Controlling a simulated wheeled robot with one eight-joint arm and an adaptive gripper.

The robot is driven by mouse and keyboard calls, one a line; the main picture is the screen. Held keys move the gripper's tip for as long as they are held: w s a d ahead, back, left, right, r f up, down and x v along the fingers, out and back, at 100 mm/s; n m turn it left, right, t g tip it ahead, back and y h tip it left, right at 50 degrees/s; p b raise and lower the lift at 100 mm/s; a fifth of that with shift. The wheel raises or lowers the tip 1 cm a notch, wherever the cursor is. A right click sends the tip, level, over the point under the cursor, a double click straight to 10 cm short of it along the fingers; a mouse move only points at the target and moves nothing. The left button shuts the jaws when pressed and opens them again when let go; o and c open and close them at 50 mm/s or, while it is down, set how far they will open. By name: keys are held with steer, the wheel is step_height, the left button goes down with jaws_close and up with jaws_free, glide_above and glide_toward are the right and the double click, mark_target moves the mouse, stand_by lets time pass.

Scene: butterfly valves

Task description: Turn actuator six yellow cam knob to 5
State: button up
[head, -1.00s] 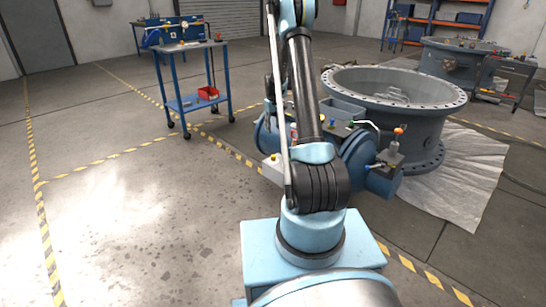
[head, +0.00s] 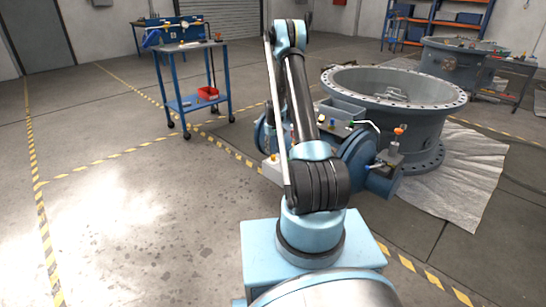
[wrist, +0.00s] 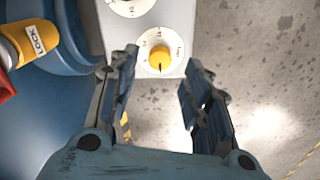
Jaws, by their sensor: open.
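In the wrist view a yellow knob (wrist: 160,58) sits in a round white dial on the end of a pale grey box (wrist: 177,20). A dark pointer mark shows at the knob's lower edge, but the dial's numbers are too small to read. My gripper (wrist: 162,60) is open, with one finger on each side of the knob in the picture. Nothing is between the fingers that I can see held, and I cannot tell how far above the knob they are. In the head view my arm hides the gripper.
A second white dial (wrist: 131,5) lies above in the wrist view. A yellow handle marked LOCK (wrist: 35,42) and a blue actuator body (wrist: 50,110) are at the left. Floor is open at the right. In the head view a large grey valve (head: 410,120) and blue cart (head: 190,75) stand behind.

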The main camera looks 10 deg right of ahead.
mark_target(273, 156)
steer(key=shift+f, duration=2.2)
steer(key=shift+c, duration=0.3)
jaws_close()
